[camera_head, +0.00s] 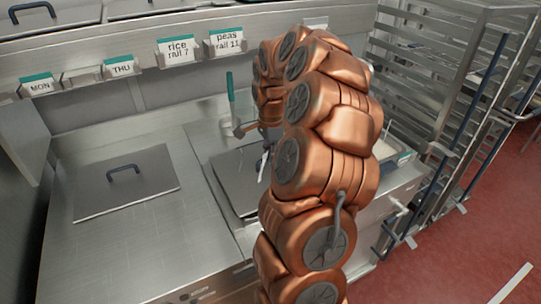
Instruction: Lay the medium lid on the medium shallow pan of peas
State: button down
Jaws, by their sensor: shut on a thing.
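A flat grey metal lid (236,184), which I take to be the medium lid, shows to the left of my copper arm, and the arm hides its right part. My gripper (265,164) is mostly hidden behind the arm; its visible part is at this lid, shut on it. I cannot tell whether the lid is raised or resting on a pan. A larger square lid (125,183) with a dark bar handle lies flat on the left of the steel counter. No peas show, and the pan of peas cannot be made out.
A green-handled utensil (230,88) stands behind the lid. Cards reading rice rail 7 (180,50) and peas rail 11 (226,43) sit on the back ledge. A pan with pale contents (385,150) shows right of the arm. A wire rack (440,85) stands at the right.

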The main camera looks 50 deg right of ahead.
jog(key=shift+f+b, duration=0.85)
jog(key=shift+b, duration=0.1)
dwell(0.5)
jog(key=c, duration=0.7)
grip_release()
jog(key=shift+o, duration=0.2)
jog(key=shift+r, duration=3.55)
